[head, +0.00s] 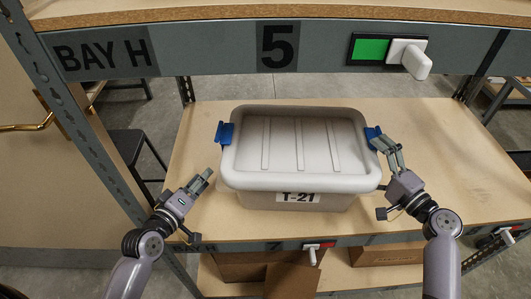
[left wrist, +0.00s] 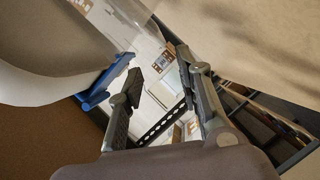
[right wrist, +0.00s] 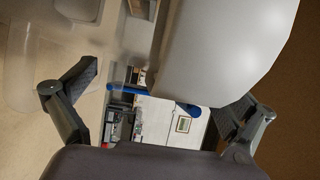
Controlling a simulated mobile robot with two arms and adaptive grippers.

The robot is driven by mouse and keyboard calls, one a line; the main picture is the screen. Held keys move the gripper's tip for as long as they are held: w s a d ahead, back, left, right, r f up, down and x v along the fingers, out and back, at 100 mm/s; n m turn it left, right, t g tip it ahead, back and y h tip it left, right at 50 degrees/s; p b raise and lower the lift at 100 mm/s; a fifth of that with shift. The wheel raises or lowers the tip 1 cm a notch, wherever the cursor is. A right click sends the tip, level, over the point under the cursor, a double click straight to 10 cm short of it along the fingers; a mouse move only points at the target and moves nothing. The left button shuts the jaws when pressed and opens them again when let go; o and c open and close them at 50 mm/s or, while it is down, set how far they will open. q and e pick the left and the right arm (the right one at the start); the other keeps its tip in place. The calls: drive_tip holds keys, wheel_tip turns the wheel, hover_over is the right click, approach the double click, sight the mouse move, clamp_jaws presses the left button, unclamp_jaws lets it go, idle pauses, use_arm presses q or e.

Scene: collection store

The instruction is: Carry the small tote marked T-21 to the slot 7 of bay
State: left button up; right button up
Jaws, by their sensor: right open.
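The small tote marked T-21 (head: 262,200), pale grey with a ribbed lid and a blue latch at each end, stands upright on the wooden shelf (head: 190,222) whose front edge bears the number 7 (head: 277,246). My left gripper (head: 205,177) is open and empty, left of the tote and apart from it. The left wrist view shows the tote's blue left latch (left wrist: 98,88) beyond one finger. My right gripper (head: 386,147) is open at the tote's right end, close to the blue right latch (head: 373,134). I cannot tell whether it touches the tote.
An upper shelf edge marked BAY H (head: 105,53) and 5 (head: 278,46) crosses above, with a green indicator and white handle (head: 410,57). Cardboard boxes (head: 250,266) stand below. The shelf right of the tote is clear.

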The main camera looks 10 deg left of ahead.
use_arm(q)
drive_tip(key=shift+s, duration=0.2)
use_arm(e)
drive_tip(key=shift+s+d, duration=0.3)
drive_tip(key=shift+s, duration=0.1)
drive_tip(key=v, duration=1.1)
use_arm(q)
drive_tip(key=shift+o, duration=0.2)
drive_tip(key=o, duration=0.8)
drive_tip(key=shift+c, duration=0.2)
drive_tip(key=shift+a, duration=0.15)
